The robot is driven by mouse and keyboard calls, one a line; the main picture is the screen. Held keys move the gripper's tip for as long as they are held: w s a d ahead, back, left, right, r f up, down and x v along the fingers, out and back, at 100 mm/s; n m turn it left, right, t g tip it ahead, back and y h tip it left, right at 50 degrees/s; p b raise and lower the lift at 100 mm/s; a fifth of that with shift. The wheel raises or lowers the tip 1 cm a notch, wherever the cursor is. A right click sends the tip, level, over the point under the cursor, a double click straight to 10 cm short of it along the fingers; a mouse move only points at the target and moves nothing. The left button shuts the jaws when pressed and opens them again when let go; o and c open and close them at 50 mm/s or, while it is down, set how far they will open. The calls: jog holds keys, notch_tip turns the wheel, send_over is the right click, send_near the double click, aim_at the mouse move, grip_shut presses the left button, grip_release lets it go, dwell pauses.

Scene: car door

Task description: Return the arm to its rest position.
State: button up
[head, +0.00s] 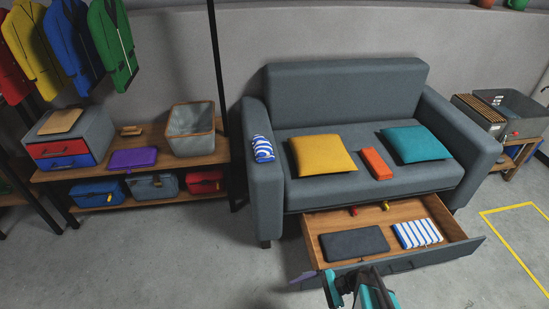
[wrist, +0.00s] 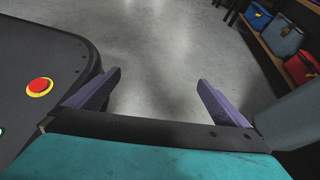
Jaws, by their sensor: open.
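My gripper (wrist: 159,88) is open in the wrist view, with its two purple fingers wide apart and only grey floor between them. In the head view my teal and black arm shows at the bottom centre, in front of the sofa's open drawer, with one purple fingertip to its left. The rest of the gripper is hidden or cut off there. In the wrist view my own dark base with a red button is close on the left.
The grey sofa (head: 345,105) has its drawer (head: 455,232) pulled out, holding a dark folded cloth (head: 353,243) and a striped one (head: 417,233). A wooden shelf (head: 90,172) with several bags stands left; it also shows in the wrist view (wrist: 263,48). Floor (head: 170,255) at lower left is clear.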

jog(key=s+a+r+n+g+h+p, duration=0.3)
jog(key=s+n+g+h+p, duration=0.3)
jog(key=s+n, duration=0.4)
jog(key=s+d+n+t+h+b, duration=0.1)
jog(key=d+n+h, duration=0.4)
jog(key=d, duration=0.5)
jog(key=shift+s+n+t+h, duration=0.3)
jog(key=shift+s+t+h, duration=0.4)
jog(key=shift+s, duration=0.15)
